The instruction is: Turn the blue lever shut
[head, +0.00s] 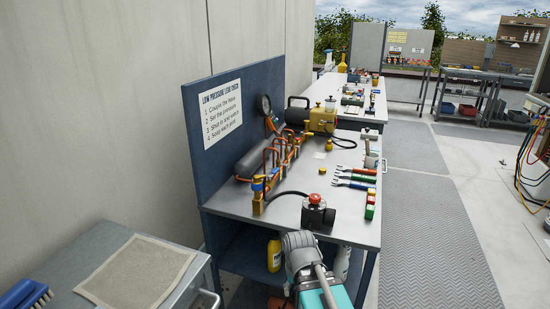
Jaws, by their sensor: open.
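A blue lever (258,178) sits at the near end of a copper pipe manifold (275,158) on the metal workbench, in the head view. It is above an upright brass fitting (258,205). The lever is small here, and I cannot tell its exact angle to the pipe. Orange-brown bent pipes rise in a row behind it. Grey and teal parts of my arm show at the bottom middle, in front of the bench edge. My gripper's fingers are not visible, and nothing is seen touching the lever.
A black box with a red button (317,205) stands near the bench's front edge, with a black hose behind it. Coloured-handled tools (355,178) lie to the right. A blue panel (225,150) backs the bench. A cart (95,250) stands at left. The right aisle is clear.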

